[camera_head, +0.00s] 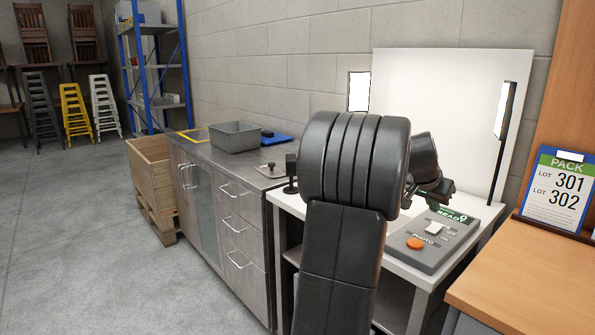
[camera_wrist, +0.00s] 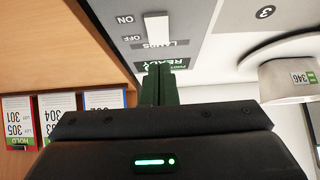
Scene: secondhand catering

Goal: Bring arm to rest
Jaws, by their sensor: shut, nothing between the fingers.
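My arm is raised and bent in the middle of the head view, its black links hiding much of the white table. My gripper (camera_head: 441,188) shows only in part behind the arm, above the back of the grey control panel (camera_head: 455,247). In the wrist view my gripper (camera_wrist: 160,70) has its two dark fingers together, with nothing between them. There the fingers overlap the green READY display of the control panel (camera_wrist: 190,18), but I cannot tell the height between them.
A pale vessel tagged 346 (camera_wrist: 281,82) stands beside the panel in the wrist view. A white backdrop (camera_head: 450,95) and a lamp (camera_head: 505,110) rise behind the table. A wooden desk (camera_head: 530,290) is at right.

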